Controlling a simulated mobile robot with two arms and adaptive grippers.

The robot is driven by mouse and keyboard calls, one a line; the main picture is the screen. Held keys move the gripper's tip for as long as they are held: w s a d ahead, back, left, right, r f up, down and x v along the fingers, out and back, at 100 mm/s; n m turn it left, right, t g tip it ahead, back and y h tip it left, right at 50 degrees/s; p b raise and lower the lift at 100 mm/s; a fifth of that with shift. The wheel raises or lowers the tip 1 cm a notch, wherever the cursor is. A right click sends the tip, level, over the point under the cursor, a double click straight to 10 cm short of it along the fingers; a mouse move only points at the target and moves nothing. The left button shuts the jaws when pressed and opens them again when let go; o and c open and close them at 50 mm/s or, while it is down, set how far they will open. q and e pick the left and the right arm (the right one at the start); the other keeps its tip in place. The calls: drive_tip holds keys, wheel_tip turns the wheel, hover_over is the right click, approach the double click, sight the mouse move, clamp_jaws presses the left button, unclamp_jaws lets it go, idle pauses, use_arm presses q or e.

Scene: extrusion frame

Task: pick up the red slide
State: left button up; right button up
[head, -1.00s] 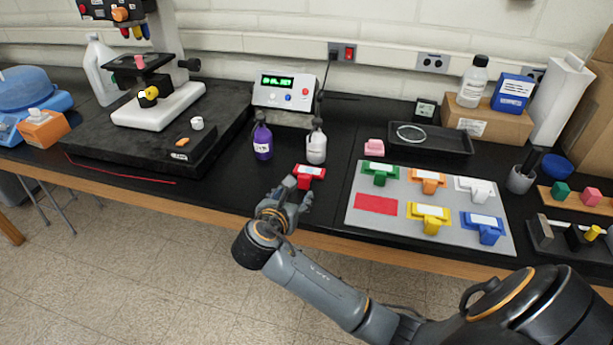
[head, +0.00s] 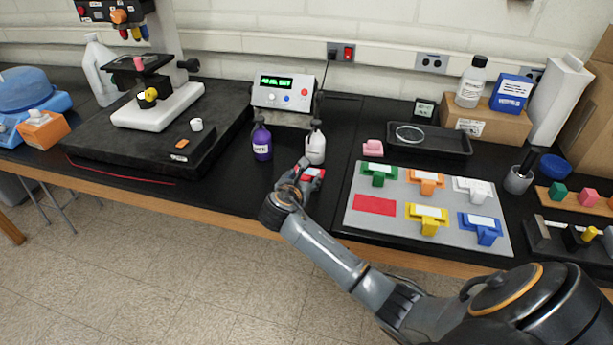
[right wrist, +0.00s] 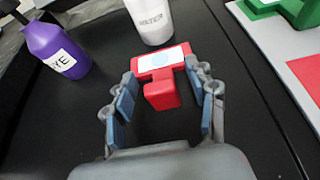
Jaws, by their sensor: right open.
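The red slide (head: 312,172) lies on the black bench, left of the grey mat; my right gripper partly covers it in the head view. In the right wrist view the red slide (right wrist: 162,75) shows a white label on its flat top and a red block-shaped handle pointing toward me. My right gripper (right wrist: 168,100) is open, with its fingers on either side of the handle and a gap on both sides. In the head view my right gripper (head: 300,178) is at the slide's near side. My left gripper is not in view.
A purple bottle (head: 262,140) and a white bottle (head: 315,145) stand just behind the slide. The grey mat (head: 352,215) to the right holds several coloured slides and an empty red patch (head: 374,205). A microscope (head: 160,105) stands at the left.

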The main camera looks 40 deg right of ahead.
drive_tip(key=shift+c, duration=0.2)
clamp_jaws()
drive_tip(key=shift+r, duration=0.1)
